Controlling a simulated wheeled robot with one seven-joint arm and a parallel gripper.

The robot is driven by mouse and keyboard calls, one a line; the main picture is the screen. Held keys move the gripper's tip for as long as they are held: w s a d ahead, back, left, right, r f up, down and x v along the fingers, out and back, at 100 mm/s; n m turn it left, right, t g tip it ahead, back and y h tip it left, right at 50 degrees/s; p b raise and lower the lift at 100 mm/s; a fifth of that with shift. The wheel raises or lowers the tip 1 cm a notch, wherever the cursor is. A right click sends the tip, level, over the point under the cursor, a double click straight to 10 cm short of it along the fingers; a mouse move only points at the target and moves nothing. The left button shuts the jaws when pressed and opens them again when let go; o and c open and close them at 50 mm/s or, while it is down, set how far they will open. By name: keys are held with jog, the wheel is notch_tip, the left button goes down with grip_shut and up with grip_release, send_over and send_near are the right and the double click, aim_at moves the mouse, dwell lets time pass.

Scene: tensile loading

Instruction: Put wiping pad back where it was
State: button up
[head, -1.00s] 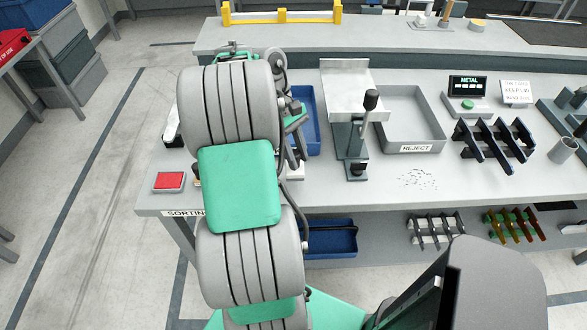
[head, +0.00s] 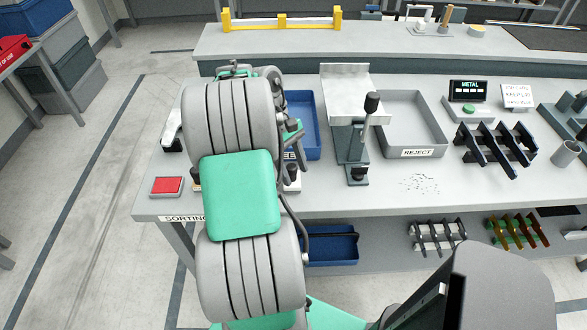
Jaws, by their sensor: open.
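A flat red square pad with a pale edge (head: 166,187) lies on the bench's front left corner. I cannot tell whether it is the wiping pad, and no other pad shows clearly. My arm rises through the middle left and hides part of the bench. My gripper (head: 294,148) shows only partly behind the arm's right side, above the bench near the blue bin (head: 311,133). Its jaws are open. Nothing is visibly held, though the arm covers much of it.
A grey REJECT tray (head: 443,130), a press-like stand with a black-knobbed lever (head: 357,150) and a dark slotted rack (head: 497,152) stand on the bench. Dark specks (head: 420,184) lie in front of the tray. A blue bin (head: 331,246) sits on the lower shelf. The front right bench top is fairly clear.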

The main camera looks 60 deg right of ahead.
jog(key=shift+r, duration=0.1)
jog(key=p+v, duration=0.8)
jog(key=v, duration=0.4)
jog(key=w+a+r+n+t+h, duration=0.1)
jog(key=w+a+r+n+h, duration=0.15)
jog(key=w+a+r, duration=0.4)
jog(key=w+a+t, duration=0.3)
jog(key=a, duration=1.3)
jog(key=w+a+n+t+y, duration=0.1)
jog(key=w+a+t, duration=0.2)
jog(key=a, duration=1.3)
jog(key=shift+a+f+t, duration=0.25)
jog(key=shift+f+t, duration=0.2)
jog(key=shift+t, duration=0.35)
jog(key=shift+s, duration=0.1)
jog(key=shift+c, duration=0.2)
